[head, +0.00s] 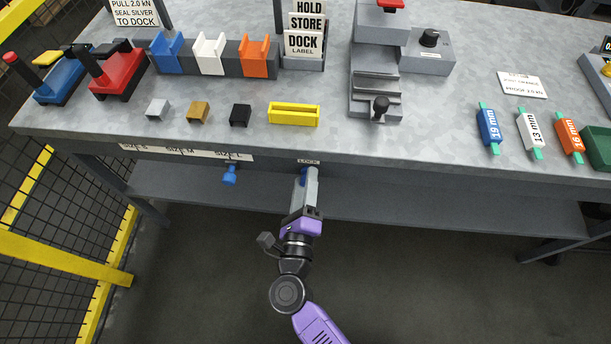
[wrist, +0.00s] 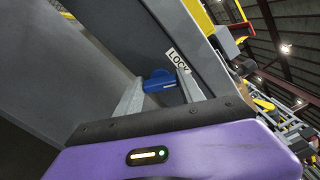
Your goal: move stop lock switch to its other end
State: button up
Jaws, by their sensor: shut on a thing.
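The stop lock switch is a blue knob (wrist: 160,82) on the bench's front edge, beside a small "LOCK" label (wrist: 178,60) in the wrist view. A bit of its blue shows in the head view (head: 303,176), just under the label (head: 308,161). My gripper (head: 307,174) reaches up to it from below. In the wrist view my gripper's two grey fingers (wrist: 160,90) stand on either side of the knob and are shut on it. Most of the knob is hidden behind the fingers in the head view.
Another blue knob (head: 230,174) hangs under the front edge to the left, below a size strip (head: 185,152). The grey bench top (head: 420,150) carries blocks, a yellow tray (head: 294,114) and several labelled tools. A shelf (head: 420,205) lies below. A yellow-framed mesh fence (head: 60,180) stands left.

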jog(key=n+p, duration=0.3)
jog(key=n, duration=0.2)
jog(key=shift+f+n, duration=0.1)
jog(key=shift+n, duration=0.2)
dwell(0.4)
jog(key=o, duration=1.4)
jog(key=shift+c, duration=0.2)
jog(key=shift+s, duration=0.1)
jog(key=s, duration=0.7)
jog(key=shift+s+a+b, duration=0.2)
jog(key=shift+s+b, duration=0.15)
jog(key=shift+b, duration=0.05)
